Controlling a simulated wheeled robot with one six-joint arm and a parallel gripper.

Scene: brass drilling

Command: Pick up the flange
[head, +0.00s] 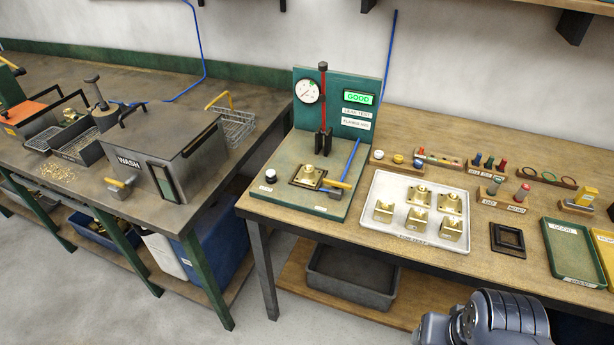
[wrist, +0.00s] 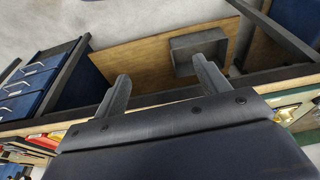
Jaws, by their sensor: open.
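A brass flange (head: 309,173) sits on the square dark seat of the green leak test stand (head: 284,195), on the wooden bench in the head view. It has a square base and a round raised middle. The stand's display (head: 358,98) reads GOOD. My gripper (wrist: 163,84) shows in the wrist view with its two fingers wide apart and nothing between them. It faces the bench's lower shelf and floor, away from the flange, which I cannot make out in that view. In the head view my gripper does not show.
A white tray (head: 372,222) with several brass parts stands right of the test stand. A green GOOD tray (head: 573,252) lies farther right. A grey bin (head: 352,275) is under the bench.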

